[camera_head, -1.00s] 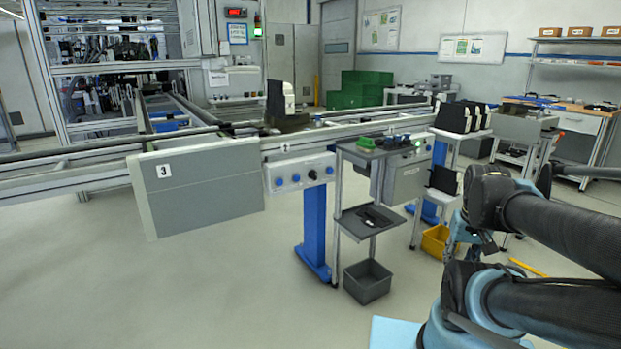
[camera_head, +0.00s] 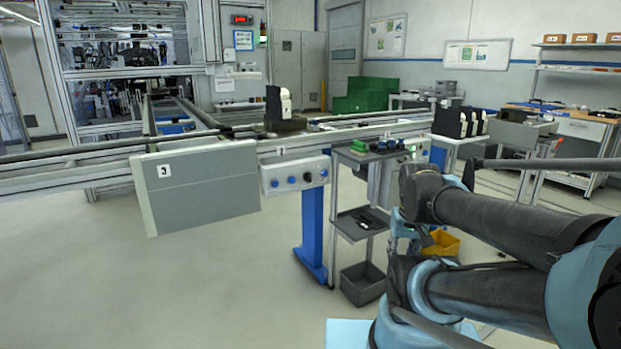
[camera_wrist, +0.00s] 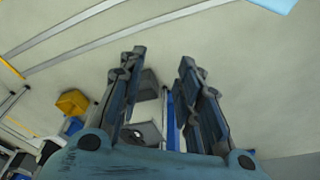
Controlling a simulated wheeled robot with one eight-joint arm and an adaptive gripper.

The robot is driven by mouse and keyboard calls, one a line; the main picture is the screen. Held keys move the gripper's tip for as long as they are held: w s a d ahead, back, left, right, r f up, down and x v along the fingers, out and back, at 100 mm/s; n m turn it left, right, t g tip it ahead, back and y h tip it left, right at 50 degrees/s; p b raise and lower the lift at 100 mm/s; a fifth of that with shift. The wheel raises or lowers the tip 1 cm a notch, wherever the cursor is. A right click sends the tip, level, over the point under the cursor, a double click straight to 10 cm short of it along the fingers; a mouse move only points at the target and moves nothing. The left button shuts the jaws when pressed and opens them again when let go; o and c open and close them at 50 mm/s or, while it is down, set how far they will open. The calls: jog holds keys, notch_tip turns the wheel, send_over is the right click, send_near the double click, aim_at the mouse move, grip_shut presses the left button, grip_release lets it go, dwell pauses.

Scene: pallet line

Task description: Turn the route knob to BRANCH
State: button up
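A white control box (camera_head: 295,175) hangs on the front of the conveyor in the head view, right of the grey panel marked 3. Its face carries several knobs: blue knobs (camera_head: 274,183) and one black knob (camera_head: 307,177). Their lettering is too small to read, so I cannot tell which is the route knob or where it points. My gripper (camera_wrist: 162,58) shows in the wrist view with its two dark fingers apart and nothing between them. It faces the floor area, clear of the control box. In the head view my arm is at the right, apart from the box.
A blue post (camera_head: 313,235) stands below the box. Right of it is a grey cart (camera_head: 357,155) with small parts on top, above a grey bin (camera_head: 363,283). A yellow bin (camera_head: 441,243) sits behind my arm. The floor at front left is free.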

notch_tip(320, 180, up, 9)
jog(key=n+t+y, duration=0.7)
jog(key=t+y, duration=0.1)
jog(key=t, duration=0.1)
send_over(309, 178)
jog(key=s+d, duration=1)
jog(key=s, duration=0.3)
jog(key=x, duration=1.6)
jog(key=shift+w+f+h, duration=0.15)
jog(key=shift+w+h, duration=0.15)
jog(key=shift+w, duration=0.1)
jog(key=shift+a, duration=0.1)
jog(key=shift+c, duration=0.6)
